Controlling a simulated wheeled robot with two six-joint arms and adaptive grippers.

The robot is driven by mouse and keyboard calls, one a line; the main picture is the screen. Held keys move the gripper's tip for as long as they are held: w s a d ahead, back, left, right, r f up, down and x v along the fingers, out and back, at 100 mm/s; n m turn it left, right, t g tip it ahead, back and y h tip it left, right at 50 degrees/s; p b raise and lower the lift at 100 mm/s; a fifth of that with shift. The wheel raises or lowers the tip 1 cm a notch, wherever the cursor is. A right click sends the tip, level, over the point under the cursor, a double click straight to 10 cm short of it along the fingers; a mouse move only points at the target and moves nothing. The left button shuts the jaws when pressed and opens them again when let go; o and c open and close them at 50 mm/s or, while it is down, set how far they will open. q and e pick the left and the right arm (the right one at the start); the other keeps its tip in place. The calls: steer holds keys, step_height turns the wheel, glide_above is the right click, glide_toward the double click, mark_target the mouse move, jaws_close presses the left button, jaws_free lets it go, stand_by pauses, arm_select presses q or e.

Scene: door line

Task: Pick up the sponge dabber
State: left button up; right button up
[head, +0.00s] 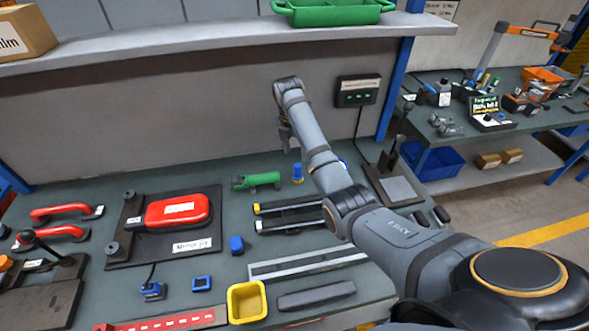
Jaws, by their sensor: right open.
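My right arm reaches in from the lower right, and its open gripper (289,143) points down over the back of the bench, near the back panel. Just below it in the picture stands a small upright blue piece with a round top (297,173), which may be the sponge dabber. The jaws look empty and apart from it. A squat blue block (237,245) stands further forward and could also be the dabber; I cannot tell for sure. My left gripper is out of view.
A green cylinder (256,181) lies left of the upright blue piece. Black bars (285,222) lie in front of it. A mirror jig with a red housing (176,210) and a yellow bin (247,302) are further left and forward. A shelf (200,45) overhangs the back.

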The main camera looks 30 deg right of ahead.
mark_target(297, 165)
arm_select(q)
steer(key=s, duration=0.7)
arm_select(e)
steer(key=shift+s+d+f, duration=0.1)
steer(key=shift+s+f, duration=0.15)
steer(key=shift+f, duration=0.35)
steer(key=shift+s+f, duration=0.25)
steer(key=shift+f, duration=0.35)
steer(key=shift+w+d+f+p, duration=0.15)
steer(key=shift+w+f, duration=0.15)
steer(key=shift+f, duration=0.25)
steer(key=shift+w+a+f+p, duration=0.15)
steer(key=shift+w+f, duration=0.15)
steer(key=shift+f, duration=0.25)
steer(key=shift+d+f+p, duration=0.25)
steer(key=shift+f+p, duration=0.05)
steer(key=shift+f, duration=0.15)
steer(key=shift+f+p, duration=0.3)
steer(key=shift+f, duration=0.3)
steer(key=f, duration=0.3)
steer(key=shift+w+d, duration=0.1)
steer(key=shift+d, duration=0.15)
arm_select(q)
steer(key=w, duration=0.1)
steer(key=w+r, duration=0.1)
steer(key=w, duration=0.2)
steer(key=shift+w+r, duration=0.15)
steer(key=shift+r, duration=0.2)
arm_select(e)
jaws_close()
